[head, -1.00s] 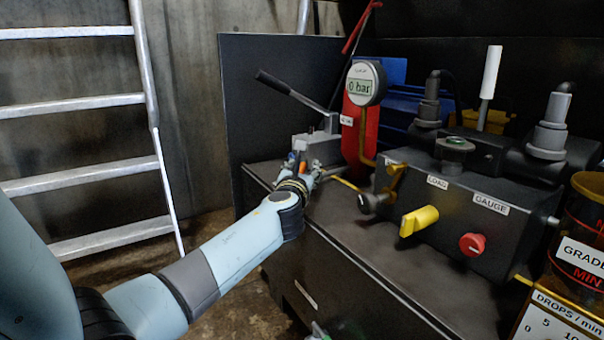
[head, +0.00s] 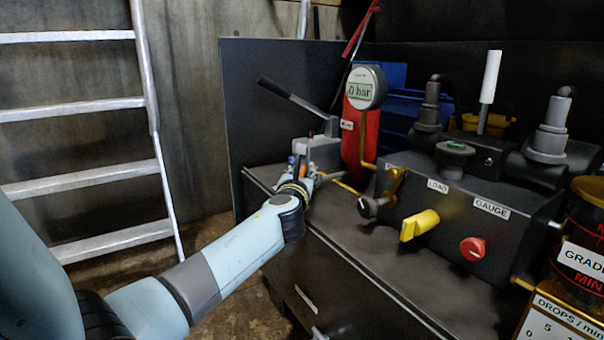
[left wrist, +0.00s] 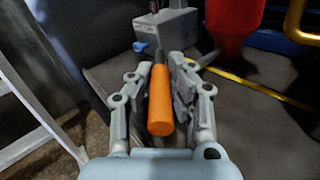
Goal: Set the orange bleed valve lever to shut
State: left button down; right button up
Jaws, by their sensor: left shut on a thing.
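The orange bleed valve lever (left wrist: 160,100) is a straight orange grip on a dark stem. In the left wrist view it runs from a grey block (left wrist: 168,28) towards me, between the two fingers of my left gripper (left wrist: 160,72). The gripper is shut on it. In the head view a bit of orange (head: 291,160) shows beside my left gripper (head: 303,170), at the grey pump block (head: 322,152). The gripper hides most of the lever there. My right gripper is not in view.
A black pump handle (head: 285,97) rises above the block. The gauge (head: 364,87) reads 0 bar on a red post. A yellow knob (head: 419,225) and red knob (head: 472,248) stick out of the black valve block. A ladder (head: 85,170) stands left.

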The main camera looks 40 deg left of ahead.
pick_arm(q)
jog(key=n+g+y, duration=0.1)
jog(key=w+d+n+g+y, duration=0.1)
jog(key=y, duration=0.1)
jog(key=shift+d+f+n+y, duration=0.1)
jog(key=shift+d+n+y, duration=0.1)
jog(key=shift+n+y, duration=0.15)
jog(key=shift+w+d+n+g+y+b, duration=0.15)
jog(key=shift+n+g+y+b, duration=0.1)
jog(key=shift+n+g+y, duration=0.3)
jog(key=shift+w+d+n+g+y+b, duration=0.1)
jog(key=shift+n+g+y+b, duration=0.25)
jog(key=shift+g, duration=0.3)
jog(key=shift+w+n+g+y, duration=0.1)
jog(key=shift+n+g+y, duration=0.35)
jog(key=shift+g+y, duration=0.15)
jog(key=c, duration=1.2)
grip_release()
jog(key=shift+d, duration=0.1)
jog(key=v, duration=0.7)
jog(key=shift+d, duration=0.15)
jog(key=shift+c, duration=0.4)
